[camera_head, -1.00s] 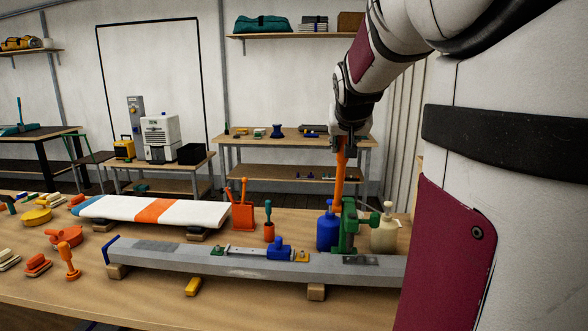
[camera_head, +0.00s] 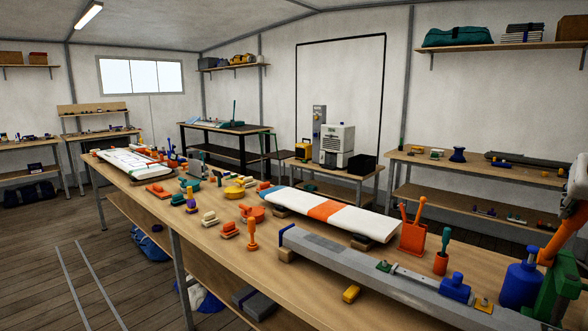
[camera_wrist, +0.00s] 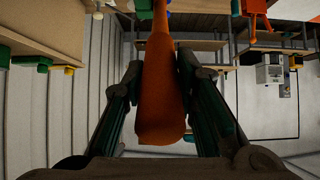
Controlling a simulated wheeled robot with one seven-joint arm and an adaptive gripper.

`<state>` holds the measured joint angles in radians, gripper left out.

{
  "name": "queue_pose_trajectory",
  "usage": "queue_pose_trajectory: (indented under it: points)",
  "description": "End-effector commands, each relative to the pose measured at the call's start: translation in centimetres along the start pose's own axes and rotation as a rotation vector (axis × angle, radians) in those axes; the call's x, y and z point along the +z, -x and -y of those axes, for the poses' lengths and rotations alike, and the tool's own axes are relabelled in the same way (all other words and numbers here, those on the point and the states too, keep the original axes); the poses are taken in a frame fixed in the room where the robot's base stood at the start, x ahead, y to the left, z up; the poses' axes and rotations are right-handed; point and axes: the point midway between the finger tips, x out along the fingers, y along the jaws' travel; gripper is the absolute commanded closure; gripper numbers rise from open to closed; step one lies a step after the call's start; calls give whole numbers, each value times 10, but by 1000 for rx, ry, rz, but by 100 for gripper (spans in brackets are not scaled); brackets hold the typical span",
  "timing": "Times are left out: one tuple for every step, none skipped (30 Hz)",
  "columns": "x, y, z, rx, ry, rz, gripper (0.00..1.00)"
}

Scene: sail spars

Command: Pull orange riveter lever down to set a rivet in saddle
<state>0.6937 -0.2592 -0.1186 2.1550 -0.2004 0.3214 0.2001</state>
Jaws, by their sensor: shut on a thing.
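The orange riveter lever (camera_head: 560,238) rises from the green riveter body (camera_head: 553,290) at the right edge of the head view and leans up to the right. The riveter stands on the grey spar (camera_head: 400,292), cut off by the frame. My gripper (camera_head: 578,190) is partly in view at the lever's upper end. In the wrist view, my gripper (camera_wrist: 160,78) is shut around the orange lever (camera_wrist: 160,105), one finger on each side. The saddle and rivet under the riveter cannot be made out.
A blue bottle (camera_head: 519,284) stands close beside the riveter. A blue clamp-like piece (camera_head: 455,287) sits on the spar. An orange tool holder (camera_head: 412,238) and a striped white board (camera_head: 335,212) lie behind it.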

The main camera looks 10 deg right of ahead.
Motion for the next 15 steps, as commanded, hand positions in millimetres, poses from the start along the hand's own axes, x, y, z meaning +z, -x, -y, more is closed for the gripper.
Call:
queue_pose_trajectory:
  points:
    - [10,-2,1,1,-1,5,100]
    - [14,-2,1,0,-1,5,100]
    - [20,-2,2,0,-1,6,100]
    - [23,-2,2,0,-1,5,100]
    - [27,-2,2,0,0,5,100]
    - [33,-2,2,0,0,7,100]
    - [36,-2,2,0,0,6,100]
    - [40,-1,2,0,0,6,100]
    - [46,-2,2,0,0,7,100]
    - [50,-1,2,0,0,7,100]
    - [53,-1,2,0,0,7,100]
    - [58,-1,2,0,0,7,100]
    - [61,0,2,0,1,8,100]
    - [64,0,1,0,1,7,100]
    - [67,0,1,0,1,7,100]
